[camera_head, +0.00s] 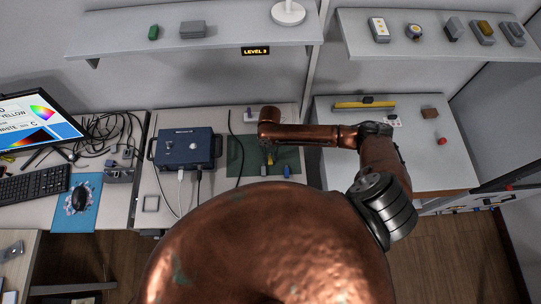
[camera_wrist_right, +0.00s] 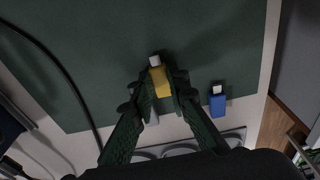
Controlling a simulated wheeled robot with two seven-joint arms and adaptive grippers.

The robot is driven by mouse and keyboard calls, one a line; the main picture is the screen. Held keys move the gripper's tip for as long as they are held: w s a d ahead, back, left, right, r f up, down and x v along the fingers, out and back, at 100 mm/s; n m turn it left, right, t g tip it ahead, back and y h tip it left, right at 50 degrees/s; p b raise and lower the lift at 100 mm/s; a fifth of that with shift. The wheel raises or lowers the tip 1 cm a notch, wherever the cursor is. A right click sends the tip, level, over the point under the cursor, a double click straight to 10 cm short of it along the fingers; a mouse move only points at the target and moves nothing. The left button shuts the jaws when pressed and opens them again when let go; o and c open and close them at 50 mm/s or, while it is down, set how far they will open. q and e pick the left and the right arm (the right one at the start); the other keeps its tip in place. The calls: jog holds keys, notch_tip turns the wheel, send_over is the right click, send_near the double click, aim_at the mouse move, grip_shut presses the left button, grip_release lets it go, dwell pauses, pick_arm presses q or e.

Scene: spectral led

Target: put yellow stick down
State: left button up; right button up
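The yellow stick (camera_wrist_right: 160,82), with a pale metal connector tip, is between the fingertips of my right gripper (camera_wrist_right: 163,88) in the right wrist view. The fingers press on both its sides, so the gripper is shut on it. In the head view the yellow stick (camera_head: 270,158) shows small, below my right gripper (camera_head: 268,150), over the dark green mat (camera_head: 240,170). Its exact height above the mat cannot be told. My left gripper is not in view.
A blue stick (camera_wrist_right: 217,103) lies to the right of my gripper, near the mat's edge. A pale stick (camera_wrist_right: 152,118) is partly hidden behind the fingers. A blue box (camera_head: 185,147) with cables stands left of the mat. The mat's far part is clear.

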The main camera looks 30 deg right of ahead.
aim_at(270, 156)
jog(key=o, duration=0.4)
jog(key=shift+o, duration=0.2)
notch_tip(270, 156, up, 12)
jog(key=w, duration=0.1)
jog(key=shift+w+d+r, duration=0.15)
jog(key=shift+d, duration=0.15)
dwell(0.5)
